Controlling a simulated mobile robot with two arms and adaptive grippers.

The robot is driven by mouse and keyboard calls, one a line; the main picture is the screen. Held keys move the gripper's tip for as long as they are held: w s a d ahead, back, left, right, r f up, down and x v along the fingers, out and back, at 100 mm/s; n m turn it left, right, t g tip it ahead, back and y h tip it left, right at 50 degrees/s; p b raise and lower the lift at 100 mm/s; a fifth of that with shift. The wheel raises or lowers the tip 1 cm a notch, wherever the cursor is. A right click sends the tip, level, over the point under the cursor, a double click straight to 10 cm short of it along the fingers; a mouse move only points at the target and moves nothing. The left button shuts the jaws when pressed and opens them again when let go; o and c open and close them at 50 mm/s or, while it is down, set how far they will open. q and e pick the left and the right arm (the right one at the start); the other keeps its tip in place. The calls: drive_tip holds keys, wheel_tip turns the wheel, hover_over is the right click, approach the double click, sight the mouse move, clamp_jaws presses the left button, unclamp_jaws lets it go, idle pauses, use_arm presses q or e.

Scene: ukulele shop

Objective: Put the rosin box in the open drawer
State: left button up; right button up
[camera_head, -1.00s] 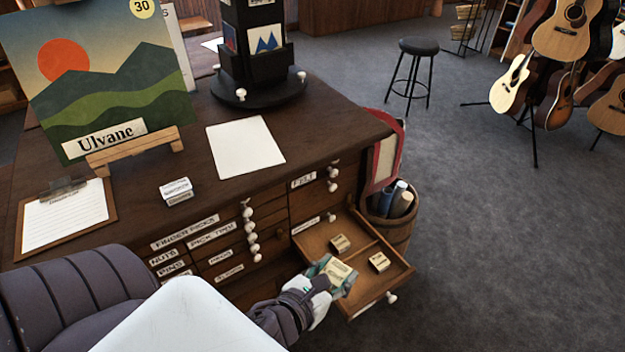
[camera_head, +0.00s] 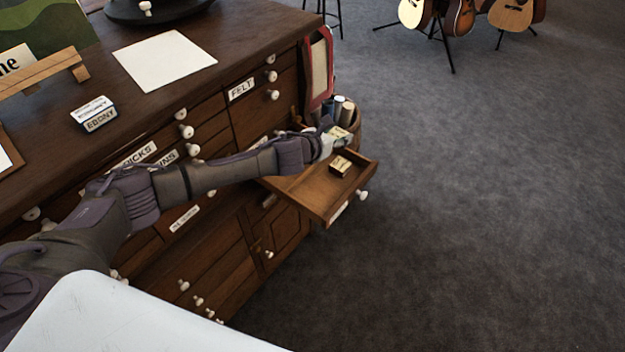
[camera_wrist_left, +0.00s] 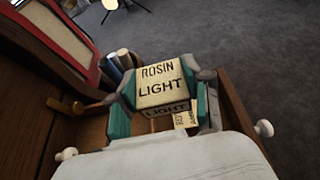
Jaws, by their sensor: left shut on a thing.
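The rosin box (camera_wrist_left: 162,84), a pale box labelled "ROSIN LIGHT", is between the fingers of my left gripper (camera_wrist_left: 165,100) in the left wrist view. In the head view my left gripper (camera_head: 338,138) is over the back part of the open drawer (camera_head: 308,193), mostly hiding the box it holds. Whether the box touches the drawer floor I cannot tell. Another small box (camera_head: 340,167) lies in the drawer in front of the gripper; it also shows below the held box in the left wrist view (camera_wrist_left: 186,119). My right gripper is not in view.
A red-edged case (camera_head: 319,68) stands beside the cabinet, behind the drawer. A basket with rolled tubes (camera_head: 346,112) is just past the drawer. The cabinet top holds a white sheet (camera_head: 165,60) and a small box labelled "EBONY" (camera_head: 95,113). Open floor lies at right.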

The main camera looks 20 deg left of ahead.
use_arm(q)
drive_tip(key=shift+a+f, duration=0.15)
drive_tip(key=shift+a, duration=0.1)
hover_over(315, 195)
wheel_tip(315, 195, down, 6)
drive_tip(key=shift+s+d+f+b, duration=0.1)
drive_tip(key=shift+f+b, duration=0.15)
drive_tip(key=shift+b, duration=0.05)
drive_tip(key=shift+f+b, duration=0.5)
drive_tip(key=shift+f, duration=1.45)
drive_tip(key=shift+f, duration=0.15)
drive_tip(key=o, duration=1)
